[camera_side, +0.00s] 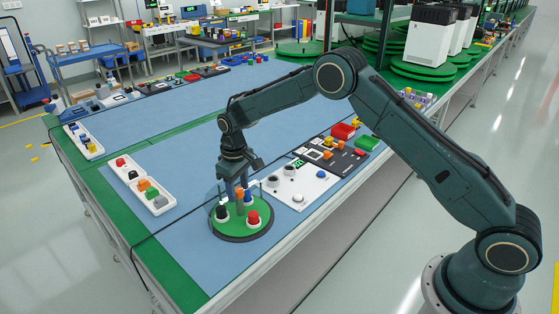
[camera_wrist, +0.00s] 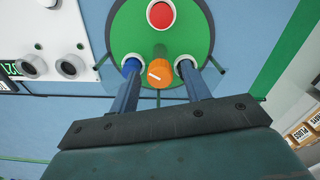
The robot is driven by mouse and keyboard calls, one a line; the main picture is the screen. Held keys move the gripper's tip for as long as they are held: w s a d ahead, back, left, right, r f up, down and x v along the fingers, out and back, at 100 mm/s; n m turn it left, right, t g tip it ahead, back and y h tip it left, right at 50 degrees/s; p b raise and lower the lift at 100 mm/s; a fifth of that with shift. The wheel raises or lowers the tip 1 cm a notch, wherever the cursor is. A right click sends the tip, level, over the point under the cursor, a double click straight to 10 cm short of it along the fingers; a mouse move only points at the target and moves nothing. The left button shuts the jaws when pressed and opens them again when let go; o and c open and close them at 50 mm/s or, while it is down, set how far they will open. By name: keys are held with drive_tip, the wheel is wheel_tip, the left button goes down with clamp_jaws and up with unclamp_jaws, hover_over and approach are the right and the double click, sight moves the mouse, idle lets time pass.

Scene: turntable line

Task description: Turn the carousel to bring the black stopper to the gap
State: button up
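The carousel (camera_side: 236,228) is a round green disc on a dark base, under what looks like a clear guard; its green top also fills the upper wrist view (camera_wrist: 195,22). In the side view, the black stopper (camera_side: 222,212) stands in a white holder at the disc's left. A red stopper (camera_side: 253,217) is at front right and a blue stopper (camera_side: 248,196) at back right. An orange peg (camera_wrist: 158,72) stands between my fingers. My gripper (camera_wrist: 158,68) is open, its fingers apart on either side of the peg.
A white panel (camera_side: 300,184) with dark round sockets lies right of the carousel. A black board (camera_side: 335,154) with coloured blocks lies beyond it. White trays (camera_side: 158,205) with small parts stand at the left. The blue mat (camera_side: 190,256) in front of the carousel is clear.

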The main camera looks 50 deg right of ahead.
clamp_jaws()
drive_tip(key=shift+n, duration=12.1)
